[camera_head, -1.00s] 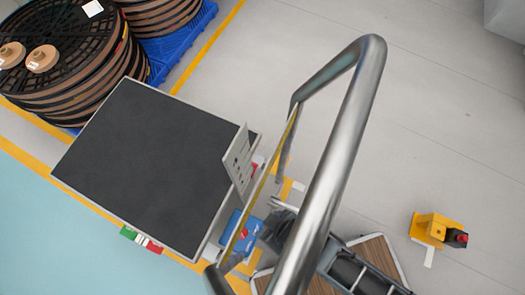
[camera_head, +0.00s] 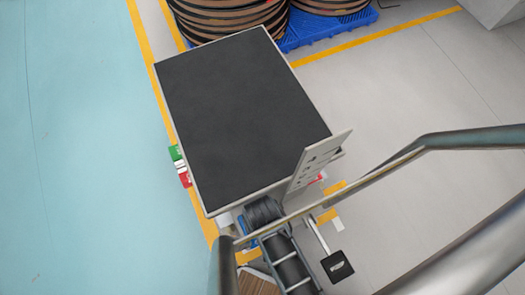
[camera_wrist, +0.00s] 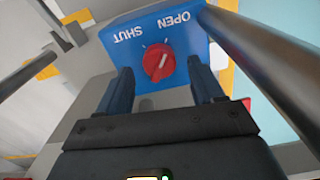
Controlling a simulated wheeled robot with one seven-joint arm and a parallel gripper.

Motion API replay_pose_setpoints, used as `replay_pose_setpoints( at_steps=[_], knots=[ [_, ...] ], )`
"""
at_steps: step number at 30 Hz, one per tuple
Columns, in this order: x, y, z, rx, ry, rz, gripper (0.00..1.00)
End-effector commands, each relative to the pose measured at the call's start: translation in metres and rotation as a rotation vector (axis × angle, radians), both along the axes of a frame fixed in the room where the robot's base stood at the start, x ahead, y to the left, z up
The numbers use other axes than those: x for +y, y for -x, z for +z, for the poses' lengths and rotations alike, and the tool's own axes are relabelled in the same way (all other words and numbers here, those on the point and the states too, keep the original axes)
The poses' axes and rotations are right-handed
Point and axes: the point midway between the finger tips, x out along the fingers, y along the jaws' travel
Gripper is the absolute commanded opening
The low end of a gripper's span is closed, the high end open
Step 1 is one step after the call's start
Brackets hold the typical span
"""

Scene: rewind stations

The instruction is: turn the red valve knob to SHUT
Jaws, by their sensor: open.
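The red valve knob (camera_wrist: 159,62) sits on the face of a blue box (camera_wrist: 153,29) in the wrist view. The words SHUT and OPEN appear upside down on the box, SHUT to the left of the knob and OPEN to the right. A pale pointer line on the knob is slanted; which word it points to is hard to tell. My gripper (camera_wrist: 159,67) is open, one dark finger on each side of the knob in the picture, with gaps showing; the depth between fingertips and knob is unclear. In the head view only a sliver of blue shows and the knob is hidden.
A dark-topped table (camera_head: 240,110) fills the middle of the head view, with an upright marked plate (camera_head: 318,165) at its corner. Metal rails (camera_head: 470,138) cross in front. Reels on a blue pallet (camera_head: 315,28) stand behind. Open floor lies left and right.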

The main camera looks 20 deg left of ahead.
Motion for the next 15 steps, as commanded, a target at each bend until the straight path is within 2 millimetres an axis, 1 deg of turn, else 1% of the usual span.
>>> replay_pose_setpoints(
  at_steps=[1,5,14,15],
  knots=[
    [0.0003,-0.0001,-0.0076,0.001,0.001,0.0,0.67],
    [0.0004,-0.0004,-0.0148,-0.001,-0.001,-0.001,0.67],
    [0.0,-0.0003,-0.0161,-0.001,-0.001,-0.001,0.67],
    [0.0,-0.0002,-0.016,-0.001,-0.001,-0.001,0.63]
  ],
)
